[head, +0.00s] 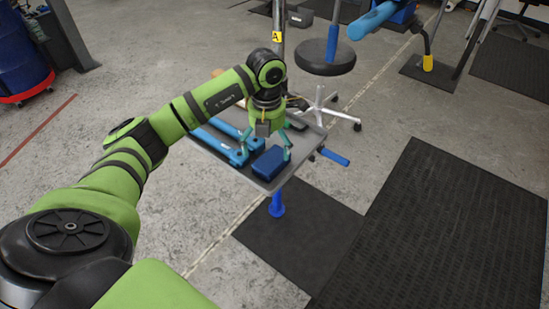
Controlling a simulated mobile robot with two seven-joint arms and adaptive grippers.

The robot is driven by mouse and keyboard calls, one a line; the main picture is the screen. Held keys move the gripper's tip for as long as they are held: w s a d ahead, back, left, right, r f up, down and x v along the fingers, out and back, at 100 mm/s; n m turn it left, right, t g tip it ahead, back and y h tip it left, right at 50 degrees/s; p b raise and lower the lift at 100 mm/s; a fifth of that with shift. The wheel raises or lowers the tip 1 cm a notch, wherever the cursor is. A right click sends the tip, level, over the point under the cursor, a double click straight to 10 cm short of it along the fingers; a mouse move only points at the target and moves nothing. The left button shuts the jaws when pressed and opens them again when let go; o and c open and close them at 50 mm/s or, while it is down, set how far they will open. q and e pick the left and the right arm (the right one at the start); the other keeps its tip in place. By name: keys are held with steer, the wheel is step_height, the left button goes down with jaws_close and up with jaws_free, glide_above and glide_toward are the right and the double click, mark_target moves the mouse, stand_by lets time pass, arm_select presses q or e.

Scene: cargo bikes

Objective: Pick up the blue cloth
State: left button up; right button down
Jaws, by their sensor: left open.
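The blue cloth (270,164) looks like a dark blue folded block. It lies near the front corner of a small grey tray (267,186) on a stand. My left gripper (267,146) is over the tray, pointing down, with its green fingers spread apart. One finger is to the left of the cloth's far side and the other is close to its right end. I cannot tell whether the fingers touch the cloth. My right gripper is not in view.
Blue-handled tools (217,146) lie on the tray left of the cloth. A round black stool (326,55) on a wheeled base stands behind it. Black mats (440,230) cover the floor at right. A blue barrel (20,55) stands far left.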

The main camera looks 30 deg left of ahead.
mark_target(268, 156)
arm_select(q)
step_height(268, 156, down, 4)
steer(key=shift+s+d+r, duration=0.1)
steer(key=shift+s, duration=0.05)
steer(key=shift+f, duration=0.4)
steer(key=shift+c, duration=0.4)
steer(key=c, duration=0.9)
steer(key=shift+c, duration=0.3)
steer(key=shift+r, duration=0.5)
steer(key=r, duration=0.3)
steer(key=shift+s+d+r, duration=0.3)
steer(key=shift+d+r, duration=0.05)
steer(key=s+d+r, duration=0.6)
steer(key=s+d, duration=0.1)
steer(key=s, duration=0.1)
steer(key=shift+r, duration=0.2)
steer(key=shift+o, duration=0.6)
